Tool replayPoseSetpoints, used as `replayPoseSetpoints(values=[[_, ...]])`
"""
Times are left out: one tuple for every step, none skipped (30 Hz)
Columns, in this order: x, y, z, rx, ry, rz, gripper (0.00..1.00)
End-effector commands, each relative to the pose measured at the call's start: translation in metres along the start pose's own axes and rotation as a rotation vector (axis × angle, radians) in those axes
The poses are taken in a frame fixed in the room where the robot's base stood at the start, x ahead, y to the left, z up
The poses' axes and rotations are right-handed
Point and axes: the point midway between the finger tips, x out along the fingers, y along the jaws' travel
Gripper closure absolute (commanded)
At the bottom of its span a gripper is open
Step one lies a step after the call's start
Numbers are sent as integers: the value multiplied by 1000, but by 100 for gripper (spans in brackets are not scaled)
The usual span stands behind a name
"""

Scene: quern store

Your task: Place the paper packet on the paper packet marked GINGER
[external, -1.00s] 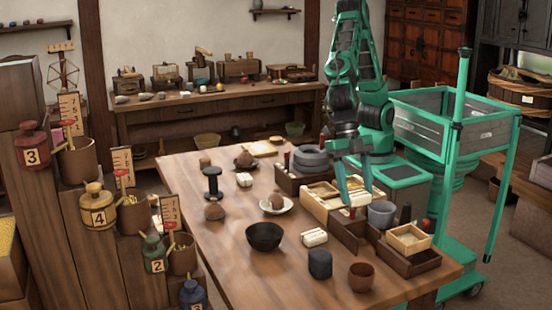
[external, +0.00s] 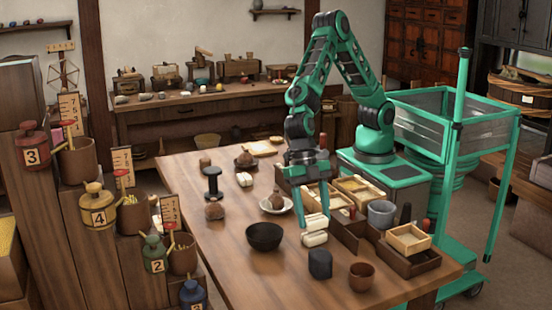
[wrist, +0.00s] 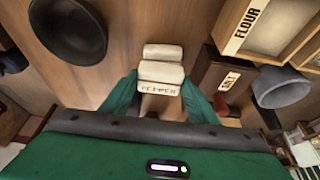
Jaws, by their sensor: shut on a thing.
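My gripper (external: 314,217) is shut on a pale paper packet (external: 316,223), with a finger on either side of it. In the wrist view the held packet (wrist: 160,88) shows the word PEPPER on its near face. A second pale packet (external: 314,239) is on the table, just under or beside the held one. It also shows in the wrist view (wrist: 163,52), just past the held packet. Its marking is hidden, and I cannot tell whether the two touch. Another pale packet (external: 244,180) lies farther back on the table. I cannot read GINGER anywhere.
A black bowl (external: 265,236) stands to the left, and a dark cylinder (external: 320,264) and a brown cup (external: 361,276) toward the front. Wooden trays, one marked FLOUR (wrist: 248,22), and a grey cup (external: 381,213) lie to the right. The table's front left is clear.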

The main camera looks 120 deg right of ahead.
Motion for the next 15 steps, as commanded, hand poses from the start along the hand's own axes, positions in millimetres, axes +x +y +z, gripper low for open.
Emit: replayPoseSetpoints(values=[[8, -1, 4, 2, -2, -4, 68], [12, -1, 5, 2, -2, -4, 68], [16, 0, 7, 2, -1, -2, 68], [18, 0, 8, 2, -1, -1, 68], [20, 0, 8, 2, -1, -1, 68], [21, 0, 9, 1, -1, -1, 68], [21, 0, 8, 1, -1, 0, 68], [20, 0, 8, 1, -1, 0, 68], [20, 0, 8, 1, -1, 0, 68], [20, 0, 8, 1, -1, 0, 68], [20, 0, 8, 1, -1, 0, 68], [20, 0, 8, 1, -1, 0, 68], [21, 0, 8, 1, -1, 0, 68], [21, 0, 9, 1, -1, -1, 68], [22, 0, 9, 1, -1, -1, 68]])
